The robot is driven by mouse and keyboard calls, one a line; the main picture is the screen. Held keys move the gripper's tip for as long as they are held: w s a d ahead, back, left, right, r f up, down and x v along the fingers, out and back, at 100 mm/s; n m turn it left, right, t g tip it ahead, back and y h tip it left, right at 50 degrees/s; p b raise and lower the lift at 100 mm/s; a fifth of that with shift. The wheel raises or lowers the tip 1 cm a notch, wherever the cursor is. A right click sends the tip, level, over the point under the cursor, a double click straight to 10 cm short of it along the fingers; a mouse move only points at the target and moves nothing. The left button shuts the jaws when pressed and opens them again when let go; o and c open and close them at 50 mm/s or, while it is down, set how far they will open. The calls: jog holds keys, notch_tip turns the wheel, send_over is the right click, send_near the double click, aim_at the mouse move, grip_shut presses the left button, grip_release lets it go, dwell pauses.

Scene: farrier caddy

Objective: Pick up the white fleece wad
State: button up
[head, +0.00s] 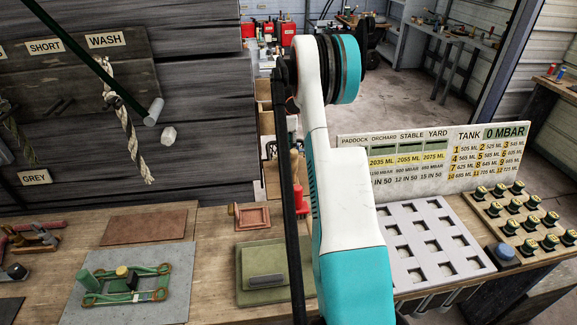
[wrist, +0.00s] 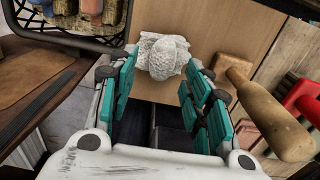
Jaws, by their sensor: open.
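The white fleece wad (wrist: 163,55) is a lumpy, textured white clump in the upper middle of the wrist view. It rests on a flat tan wooden surface (wrist: 150,13). My gripper (wrist: 160,70) is open, with its teal-padded fingers spread on either side of the picture. The wad shows between and just beyond the fingertips. I cannot tell whether either finger touches it. In the head view my arm hides the gripper, and I cannot make out the wad there.
A wooden-handled tool (wrist: 265,110) lies close to the right finger, with a red object (wrist: 303,98) beyond it. A dark-rimmed container (wrist: 70,42) holding several coloured cylinders is at upper left. The head view shows a workbench (head: 210,262) with a grey slotted panel (head: 432,215).

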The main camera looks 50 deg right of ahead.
notch_tip(320, 180, down, 4)
jog(key=shift+s+r+b, duration=0.1)
jog(key=shift+b, duration=0.45)
jog(key=shift+r, duration=0.1)
grip_shut()
jog(key=shift+r, duration=0.15)
notch_tip(320, 180, up, 20)
jog(key=p, duration=0.5)
jog(key=c, duration=0.8)
grip_release()
jog(key=shift+c, duration=0.2)
grip_shut()
